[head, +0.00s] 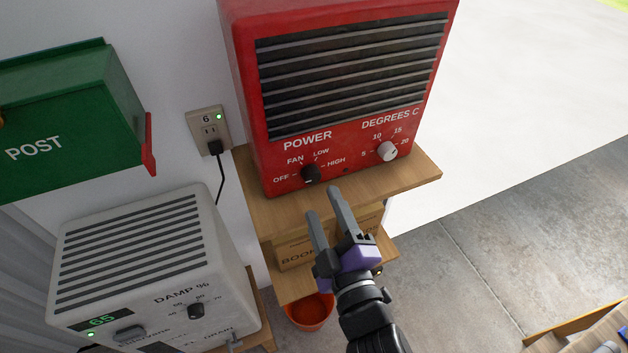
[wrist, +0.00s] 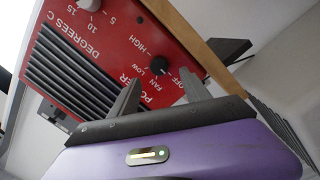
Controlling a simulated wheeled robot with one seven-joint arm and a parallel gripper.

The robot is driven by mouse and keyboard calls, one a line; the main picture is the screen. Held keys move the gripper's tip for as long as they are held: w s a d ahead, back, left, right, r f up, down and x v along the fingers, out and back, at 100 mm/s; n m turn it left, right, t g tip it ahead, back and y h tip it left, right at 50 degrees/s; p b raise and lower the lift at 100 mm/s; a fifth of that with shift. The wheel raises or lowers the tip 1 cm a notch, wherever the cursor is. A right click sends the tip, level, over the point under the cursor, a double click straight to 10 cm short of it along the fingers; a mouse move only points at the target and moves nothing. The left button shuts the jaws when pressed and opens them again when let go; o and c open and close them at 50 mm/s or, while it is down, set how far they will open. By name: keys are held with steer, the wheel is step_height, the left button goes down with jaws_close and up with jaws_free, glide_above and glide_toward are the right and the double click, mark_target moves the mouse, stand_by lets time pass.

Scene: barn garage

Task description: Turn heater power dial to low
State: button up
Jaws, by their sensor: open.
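The red heater (head: 255,110) stands on a wooden shelf, with a black power dial (head: 311,173) low on its front. Labels OFF, FAN, LOW and HIGH lie around the dial. A small pale mark shows on it, but I cannot tell which setting it points to. The dial also shows in the wrist view (wrist: 161,82), where the heater is upside down. My gripper (head: 322,203) is open and empty, in front of and below the dial, apart from it. In the wrist view the dial appears between the two fingertips (wrist: 160,77), farther off.
A white temperature dial (head: 387,152) sits right of the power dial. The wooden shelf (head: 420,172) juts out below the heater, with cardboard boxes beneath. A grey dehumidifier (head: 150,250) stands at lower left, and a green post box (head: 70,110) hangs at upper left. Open floor lies right.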

mark_target(312, 180)
steer(key=p+x, duration=0.1)
steer(key=x, duration=0.6)
steer(key=shift+c, duration=0.2)
steer(key=shift+s, duration=0.1)
jaws_close()
